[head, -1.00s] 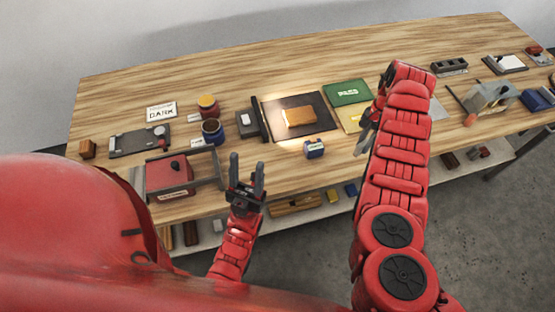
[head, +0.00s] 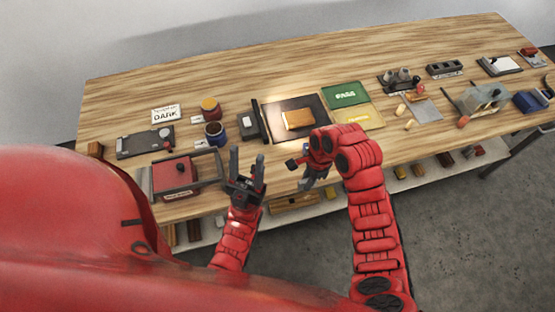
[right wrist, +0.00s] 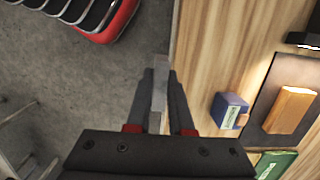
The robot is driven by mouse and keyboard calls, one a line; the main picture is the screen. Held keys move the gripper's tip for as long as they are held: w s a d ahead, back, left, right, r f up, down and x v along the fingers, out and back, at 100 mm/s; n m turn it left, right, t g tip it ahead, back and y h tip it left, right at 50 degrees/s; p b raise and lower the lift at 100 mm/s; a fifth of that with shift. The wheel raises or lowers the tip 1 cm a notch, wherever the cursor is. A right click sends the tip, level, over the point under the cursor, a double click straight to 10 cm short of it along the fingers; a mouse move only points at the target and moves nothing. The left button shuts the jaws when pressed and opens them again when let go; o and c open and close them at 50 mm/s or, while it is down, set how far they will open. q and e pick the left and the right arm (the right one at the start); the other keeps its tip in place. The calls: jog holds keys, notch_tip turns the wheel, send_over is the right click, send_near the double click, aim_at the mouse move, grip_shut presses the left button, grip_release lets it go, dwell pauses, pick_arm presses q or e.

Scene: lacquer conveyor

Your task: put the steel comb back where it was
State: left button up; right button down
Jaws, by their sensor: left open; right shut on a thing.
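My right gripper (head: 303,178) is over the front edge of the bench, in front of the dark mat. In the right wrist view its two dark fingers are shut on a flat grey metal piece, which looks like the steel comb (right wrist: 160,88). Its teeth cannot be made out, and in the head view I cannot clearly pick it out from the gripper. My left gripper (head: 247,168) is open and empty at the front edge, right of the red box tool.
A blue block (right wrist: 230,110) stands near the bench edge beside the right gripper. A wooden block (head: 298,119) lies on the dark mat (head: 275,130). Green (head: 346,94) and yellow (head: 352,117) pads, pots (head: 215,133) and a red-topped box (head: 174,173) stand around. The back strip is clear.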

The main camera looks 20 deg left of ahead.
jog(key=w+a+b, duration=0.2)
jog(key=a+b, duration=0.1)
jog(key=w+a+f+b, duration=0.1)
jog(key=w+a+b, duration=0.1)
jog(key=a, duration=0.1)
jog(key=w+a+f+b, duration=0.1)
jog(key=w+a+b, duration=0.1)
jog(key=a+b, duration=0.1)
jog(key=shift+w+a+b, duration=0.15)
jog(key=shift+a+b, duration=0.15)
jog(key=shift+w+a+r, duration=0.3)
jog(key=shift+a+r, duration=0.15)
jog(key=shift+r, duration=0.05)
jog(key=shift+w+a+p, duration=0.25)
jog(key=shift+p, duration=0.15)
jog(key=shift+w+a, duration=0.25)
jog(key=shift+a, duration=0.15)
jog(key=shift+a+f, duration=0.1)
jog(key=shift+f, duration=0.1)
jog(key=shift+a, duration=0.1)
jog(key=shift+f+p, duration=0.75)
jog(key=shift+f, duration=1)
